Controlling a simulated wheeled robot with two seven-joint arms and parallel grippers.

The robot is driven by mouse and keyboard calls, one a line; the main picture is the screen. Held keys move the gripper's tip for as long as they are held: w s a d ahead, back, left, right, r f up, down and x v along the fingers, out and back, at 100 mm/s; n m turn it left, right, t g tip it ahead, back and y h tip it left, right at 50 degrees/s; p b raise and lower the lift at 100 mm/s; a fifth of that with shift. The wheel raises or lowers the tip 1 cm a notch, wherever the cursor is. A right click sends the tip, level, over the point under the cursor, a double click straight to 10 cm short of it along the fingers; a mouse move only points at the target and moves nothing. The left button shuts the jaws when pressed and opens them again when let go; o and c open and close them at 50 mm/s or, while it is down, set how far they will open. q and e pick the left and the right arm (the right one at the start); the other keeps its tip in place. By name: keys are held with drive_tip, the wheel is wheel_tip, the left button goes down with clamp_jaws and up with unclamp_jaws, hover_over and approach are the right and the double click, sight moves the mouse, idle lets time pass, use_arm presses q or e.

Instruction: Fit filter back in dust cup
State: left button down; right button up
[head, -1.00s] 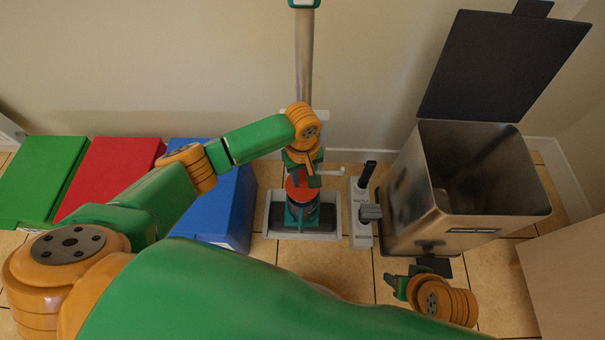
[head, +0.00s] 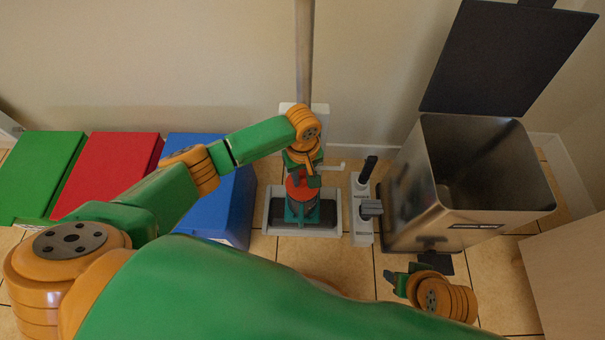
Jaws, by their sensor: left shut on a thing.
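My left gripper (head: 302,168) points down over the vacuum's grey dock and is shut on a red part, which looks like the filter (head: 300,187). The red part is at the mouth of the teal and dark dust cup (head: 300,212), in line with it. The gripper and wrist hide much of both, so I cannot tell how deep the filter sits. The cup is upright on the dock. My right gripper (head: 402,274) is low at the right, in front of the metal bin and apart from the cup. Its jaw gap is not clear.
The dock (head: 268,218) stands against the wall with the vacuum's tube (head: 304,50) behind it. A grey attachment holder (head: 361,222) is close on its right, then the open metal bin (head: 470,222). A blue box (head: 205,200) stands on the left, beside red (head: 110,170) and green ones.

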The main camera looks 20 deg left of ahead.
use_arm(q)
drive_tip(key=shift+f, duration=0.2)
idle(0.3)
drive_tip(key=shift+f, duration=0.6)
drive_tip(key=shift+f, duration=0.1)
idle(0.4)
drive_tip(key=c, duration=0.6)
unclamp_jaws()
